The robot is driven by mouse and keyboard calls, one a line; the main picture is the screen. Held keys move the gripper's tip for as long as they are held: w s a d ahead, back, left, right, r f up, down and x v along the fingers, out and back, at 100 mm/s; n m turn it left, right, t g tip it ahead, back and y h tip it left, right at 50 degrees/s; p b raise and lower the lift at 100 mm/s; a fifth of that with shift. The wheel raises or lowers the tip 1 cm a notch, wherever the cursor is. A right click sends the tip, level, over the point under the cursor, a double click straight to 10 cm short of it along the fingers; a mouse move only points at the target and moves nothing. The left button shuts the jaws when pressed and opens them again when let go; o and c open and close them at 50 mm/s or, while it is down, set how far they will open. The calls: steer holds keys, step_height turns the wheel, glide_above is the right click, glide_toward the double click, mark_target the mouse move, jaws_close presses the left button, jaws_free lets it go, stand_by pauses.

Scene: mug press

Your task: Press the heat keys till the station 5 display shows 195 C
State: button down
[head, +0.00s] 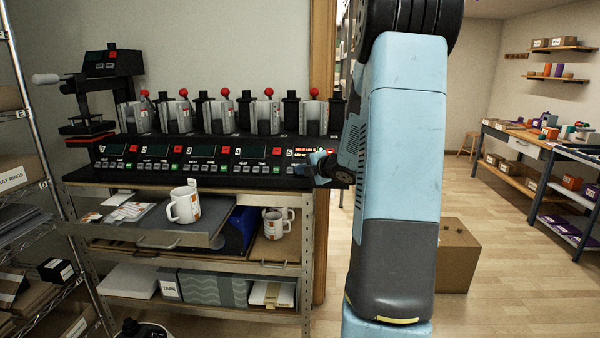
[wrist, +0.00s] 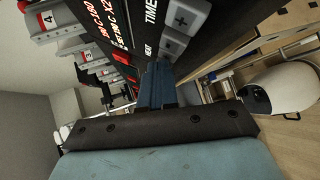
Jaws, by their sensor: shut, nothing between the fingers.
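The mug press control panel (head: 200,170) is a long black unit with small displays and key rows. Its rightmost display (head: 312,150) is lit with red and white characters, too small to read. In the wrist view the lit display (wrist: 112,28) is tilted and cut off; its figures are not surely readable. Grey keys (wrist: 181,20) sit beside the TIME and HEAT labels, one marked plus. My gripper (head: 318,166) is at the panel's right end, just in front of the keys. Its blue fingers (wrist: 157,75) are shut and empty, close to the keys; contact cannot be told.
A white mug (head: 184,205) stands on a grey tray on the cart below the panel. More mugs (head: 277,222) stand on the shelf to its right. Mug clamps with red knobs (head: 269,92) line the unit's back. Open floor lies to the right, with a cardboard box (head: 457,255).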

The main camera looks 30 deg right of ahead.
steer(key=shift+s+r, duration=0.1)
steer(key=shift+s+a+r, duration=0.35)
steer(key=shift+s+r, duration=0.1)
steer(key=shift+r, duration=0.05)
stand_by(0.3)
steer(key=shift+s+a+r, duration=0.5)
steer(key=shift+s+r, duration=0.25)
steer(key=shift+r, duration=0.1)
steer(key=shift+s+a+r, duration=0.5)
steer(key=shift+s+r, duration=0.25)
steer(key=shift+r, duration=0.1)
stand_by(1.6)
steer(key=shift+s+a+r, duration=0.4)
steer(key=shift+s+r, duration=0.2)
steer(key=shift+r, duration=0.05)
steer(key=shift+s+a+r, duration=0.35)
steer(key=shift+s+r, duration=0.2)
steer(key=shift+r, duration=0.05)
